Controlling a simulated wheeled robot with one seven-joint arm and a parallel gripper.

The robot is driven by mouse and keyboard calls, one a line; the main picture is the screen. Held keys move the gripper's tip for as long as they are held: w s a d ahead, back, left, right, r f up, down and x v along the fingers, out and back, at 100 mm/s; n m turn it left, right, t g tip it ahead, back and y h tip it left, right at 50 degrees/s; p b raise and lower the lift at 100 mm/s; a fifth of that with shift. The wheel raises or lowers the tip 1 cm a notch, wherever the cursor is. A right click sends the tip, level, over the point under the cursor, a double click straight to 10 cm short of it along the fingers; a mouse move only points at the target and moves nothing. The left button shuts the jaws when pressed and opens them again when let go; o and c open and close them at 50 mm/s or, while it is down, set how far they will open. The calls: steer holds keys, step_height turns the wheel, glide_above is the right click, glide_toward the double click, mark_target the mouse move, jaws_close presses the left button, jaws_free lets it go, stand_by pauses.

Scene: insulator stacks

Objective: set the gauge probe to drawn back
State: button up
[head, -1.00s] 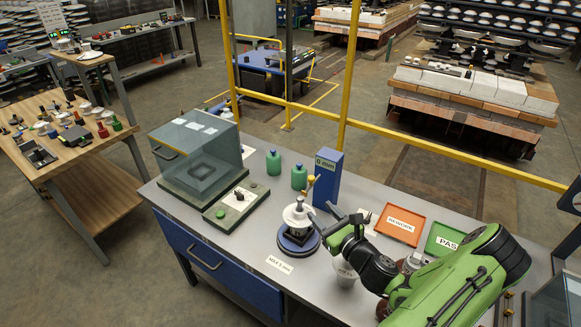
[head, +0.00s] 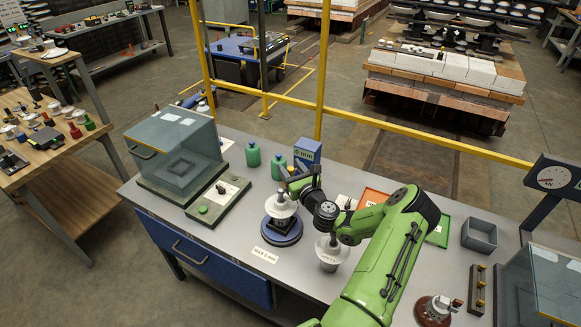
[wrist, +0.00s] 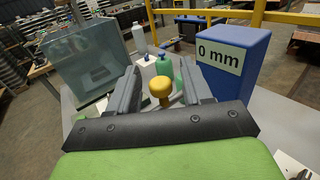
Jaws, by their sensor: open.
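The gauge is a blue post (head: 307,150) whose display reads 0 mm; it also stands at the right in the wrist view (wrist: 235,60). Its yellow probe knob (wrist: 160,88) shows between my fingers in the wrist view. My gripper (wrist: 160,92) is open, with one finger on each side of the knob; I cannot tell whether either touches it. In the head view my gripper (head: 292,182) is beside the post, above a white insulator (head: 281,206) on a round blue turntable (head: 281,231). The probe's tip is hidden.
A glass case (head: 172,148) and a small control panel with a green button (head: 203,210) are at the left. Two green bottles (head: 253,154) stand behind. A grey bin (head: 479,236) and a dial meter (head: 553,177) are at the right.

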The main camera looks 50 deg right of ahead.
steer(key=shift+w, duration=0.2)
jaws_close()
steer(key=shift+d, duration=0.1)
steer(key=d, duration=0.2)
steer(key=w+d+p, duration=0.1)
steer(key=d, duration=0.2)
steer(key=shift+w, duration=0.15)
steer(key=shift+r, duration=0.1)
jaws_free()
